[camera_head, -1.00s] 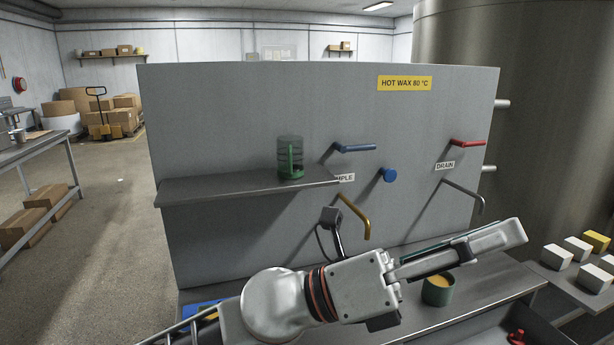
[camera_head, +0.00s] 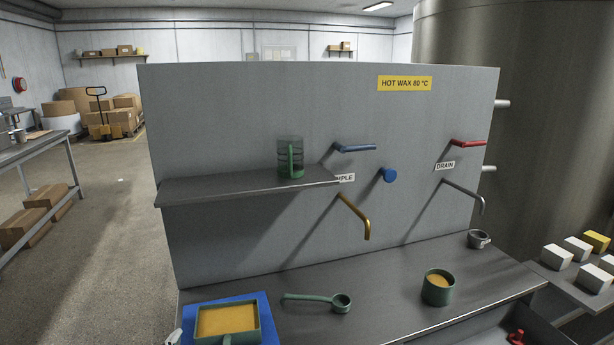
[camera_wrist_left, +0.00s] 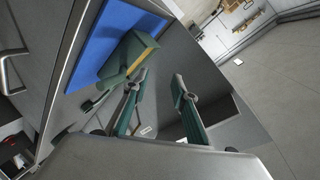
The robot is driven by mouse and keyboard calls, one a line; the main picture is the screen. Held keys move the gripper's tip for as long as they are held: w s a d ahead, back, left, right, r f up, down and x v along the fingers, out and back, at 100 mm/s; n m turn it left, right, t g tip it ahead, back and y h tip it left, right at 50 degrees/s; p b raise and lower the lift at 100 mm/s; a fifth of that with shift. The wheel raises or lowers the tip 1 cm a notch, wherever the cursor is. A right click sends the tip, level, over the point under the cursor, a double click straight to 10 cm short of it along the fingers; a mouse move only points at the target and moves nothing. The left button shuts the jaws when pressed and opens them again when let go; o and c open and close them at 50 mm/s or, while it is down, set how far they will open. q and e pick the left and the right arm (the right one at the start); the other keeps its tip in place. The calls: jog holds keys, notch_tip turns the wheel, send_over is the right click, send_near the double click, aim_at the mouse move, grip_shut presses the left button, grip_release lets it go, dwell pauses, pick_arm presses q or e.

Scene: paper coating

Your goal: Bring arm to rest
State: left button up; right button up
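My left gripper (camera_wrist_left: 159,77) is open in the left wrist view, its two fingers apart with nothing between them. A green pan (camera_wrist_left: 123,58) on a blue mat (camera_wrist_left: 97,38) lies beyond its fingers. In the head view, the pan (camera_head: 226,340), holding yellow-orange wax, stands on the mat (camera_head: 268,312) at the bench's left end. A small pale piece (camera_head: 173,338) at the bottom left edge may be part of my left arm. The left gripper's fingers are outside the head view. My right gripper is in neither view.
A green ladle (camera_head: 318,299), a green cup of wax (camera_head: 438,289) and a small grey cup (camera_head: 478,239) stand on the steel bench (camera_head: 390,312). Taps and bent pipes stick out of the grey panel (camera_head: 240,110).

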pick_arm(q)
jog(key=s+a+f+n+g+y, duration=0.1)
jog(key=s+a+f+g, duration=0.3)
jog(key=s+a+f, duration=0.4)
jog(key=s+a+f+n+g+y, duration=0.1)
jog(key=s+a+f+g+y, duration=0.2)
jog(key=s+f, duration=0.5)
jog(key=d+f+n+t+h+b, duration=0.3)
jog(key=d+f+h, duration=0.5)
jog(key=d+f, duration=0.7)
jog(key=shift+s+d+f+h, duration=0.15)
jog(key=shift+s+h, duration=0.05)
jog(key=shift+h, duration=0.1)
